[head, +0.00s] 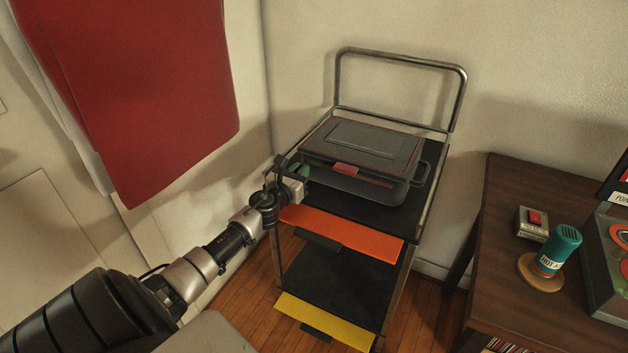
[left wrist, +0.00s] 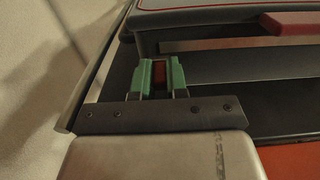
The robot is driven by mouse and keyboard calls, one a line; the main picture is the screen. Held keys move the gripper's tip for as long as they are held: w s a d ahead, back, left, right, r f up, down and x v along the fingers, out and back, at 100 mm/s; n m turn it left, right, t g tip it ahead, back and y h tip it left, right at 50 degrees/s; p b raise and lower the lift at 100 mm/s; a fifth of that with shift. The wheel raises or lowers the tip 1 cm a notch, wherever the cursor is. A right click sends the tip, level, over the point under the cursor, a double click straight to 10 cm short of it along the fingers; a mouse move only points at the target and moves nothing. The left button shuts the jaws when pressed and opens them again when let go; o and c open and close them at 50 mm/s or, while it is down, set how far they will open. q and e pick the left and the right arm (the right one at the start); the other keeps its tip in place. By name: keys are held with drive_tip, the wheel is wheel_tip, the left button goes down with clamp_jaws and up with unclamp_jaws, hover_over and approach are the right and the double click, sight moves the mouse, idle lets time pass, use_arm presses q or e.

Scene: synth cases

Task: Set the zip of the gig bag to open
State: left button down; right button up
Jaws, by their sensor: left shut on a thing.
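The gig bag (head: 362,138) is a dark grey, box-like case with red piping, lying flat on the top shelf of a cart. Its lid looks down. A red tab (head: 345,169) sits at the middle of its front edge; the tab also shows in the left wrist view (left wrist: 288,23). A pale strip (left wrist: 220,43) runs along the front side there. My left gripper (head: 303,171) is at the bag's front left corner. Its green fingers (left wrist: 160,75) are shut on a small red piece, seemingly the zip pull (left wrist: 159,72), mostly hidden between them. My right gripper is not in view.
The metal cart has a tall rear handle (head: 400,58), an orange front panel (head: 345,233) and a yellow one (head: 325,320) below. A red cloth (head: 130,90) hangs at left. A dark table (head: 500,225) at right holds a red-switch box (head: 533,223) and a teal-topped object (head: 558,250).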

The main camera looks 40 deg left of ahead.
use_arm(q)
drive_tip(key=shift+a, duration=0.15)
drive_tip(key=c, duration=1.1)
unclamp_jaws()
drive_tip(key=shift+s+a, duration=0.1)
drive_tip(key=shift+a, duration=0.05)
drive_tip(key=shift+s+d, duration=0.25)
drive_tip(key=shift+s, duration=0.35)
drive_tip(key=v, duration=0.8)
drive_tip(key=shift+s+d, duration=0.15)
drive_tip(key=shift+s, duration=0.6)
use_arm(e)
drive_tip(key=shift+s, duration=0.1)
